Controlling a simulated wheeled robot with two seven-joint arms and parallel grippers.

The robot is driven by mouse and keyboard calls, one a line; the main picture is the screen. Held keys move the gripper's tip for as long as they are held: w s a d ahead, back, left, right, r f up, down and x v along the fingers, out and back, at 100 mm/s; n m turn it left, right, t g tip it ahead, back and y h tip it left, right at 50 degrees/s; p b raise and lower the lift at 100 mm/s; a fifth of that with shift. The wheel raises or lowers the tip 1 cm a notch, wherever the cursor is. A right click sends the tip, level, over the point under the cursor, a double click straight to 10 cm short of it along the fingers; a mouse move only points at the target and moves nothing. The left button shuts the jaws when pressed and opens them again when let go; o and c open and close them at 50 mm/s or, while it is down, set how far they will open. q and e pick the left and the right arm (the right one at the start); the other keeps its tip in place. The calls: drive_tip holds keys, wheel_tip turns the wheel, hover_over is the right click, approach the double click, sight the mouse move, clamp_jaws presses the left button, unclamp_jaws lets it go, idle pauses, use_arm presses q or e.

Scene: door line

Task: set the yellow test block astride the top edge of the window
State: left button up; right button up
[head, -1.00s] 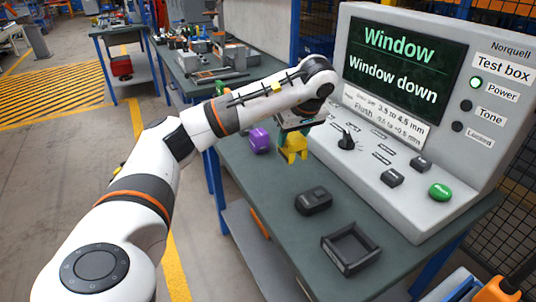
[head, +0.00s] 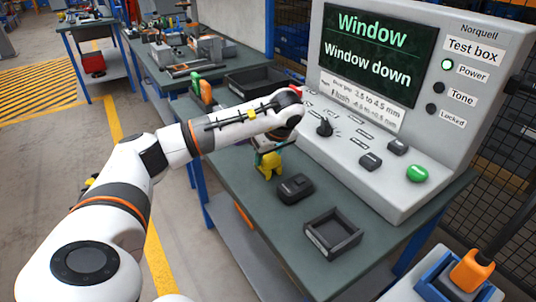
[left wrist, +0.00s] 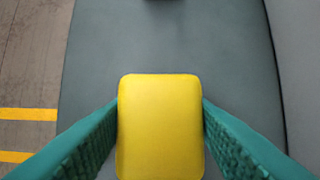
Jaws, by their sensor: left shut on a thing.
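The yellow test block (head: 268,166) is held by my left gripper (head: 269,150) over the green-grey bench top, in front of the test box. In the left wrist view the block (left wrist: 160,130) fills the space between the two green fingers, which are shut on it. I cannot tell whether the block touches the bench. The test box (head: 425,150) has a screen (head: 370,50) reading "Window" and "Window down", with its Power lamp lit green. I do not see the window itself. My right gripper is not in view.
A small black box (head: 296,188) lies just right of the block, and an open black tray (head: 333,235) sits nearer the bench front. An orange handle (head: 472,270) stands in a blue holder at bottom right. Another bench (head: 145,70) with clutter stands behind.

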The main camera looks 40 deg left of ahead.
use_arm(q)
drive_tip(key=shift+f, duration=0.1)
drive_tip(key=o, duration=1.2)
drive_tip(key=shift+c, duration=0.2)
